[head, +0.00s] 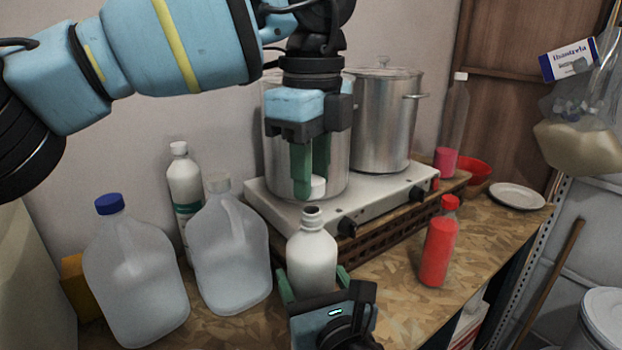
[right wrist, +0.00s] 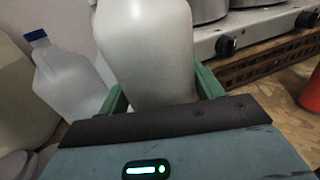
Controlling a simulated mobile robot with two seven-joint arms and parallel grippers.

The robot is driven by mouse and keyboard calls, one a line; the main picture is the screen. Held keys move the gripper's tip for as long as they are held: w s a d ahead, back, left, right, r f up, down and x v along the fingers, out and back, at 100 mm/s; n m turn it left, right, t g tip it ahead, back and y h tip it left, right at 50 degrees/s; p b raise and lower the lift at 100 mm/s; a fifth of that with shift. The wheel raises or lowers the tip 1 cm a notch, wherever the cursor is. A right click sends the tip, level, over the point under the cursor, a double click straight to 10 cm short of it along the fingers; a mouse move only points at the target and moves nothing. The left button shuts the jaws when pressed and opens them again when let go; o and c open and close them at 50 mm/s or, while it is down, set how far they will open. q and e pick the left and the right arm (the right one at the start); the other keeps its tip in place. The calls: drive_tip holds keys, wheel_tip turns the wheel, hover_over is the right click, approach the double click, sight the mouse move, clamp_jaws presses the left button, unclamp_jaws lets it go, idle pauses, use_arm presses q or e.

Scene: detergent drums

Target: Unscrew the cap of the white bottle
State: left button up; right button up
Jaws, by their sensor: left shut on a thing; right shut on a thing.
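The white bottle (head: 312,258) stands upright in the middle of the head view, its dark neck opening uncovered. My right gripper (head: 314,282) comes from the front and is shut around the bottle's lower body. In the right wrist view the bottle (right wrist: 147,50) sits between the green fingers, its top out of frame. My left gripper (head: 309,190) points down just above the neck and is shut on the white cap (head: 318,187). The cap is off the bottle, a little above its mouth, and partly hidden by a finger.
A stove (head: 290,215) with a steel pot (head: 383,130) and another behind my left gripper stands behind the bottle. Clear jugs (head: 135,275) (head: 230,260) and a white-capped bottle (head: 185,185) stand left. A red bottle (head: 438,250) stands right, with free counter between.

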use_arm(q)
drive_tip(key=shift+r, duration=1.25)
use_arm(e)
drive_tip(key=o, duration=2)
drive_tip(key=shift+c, duration=0.2)
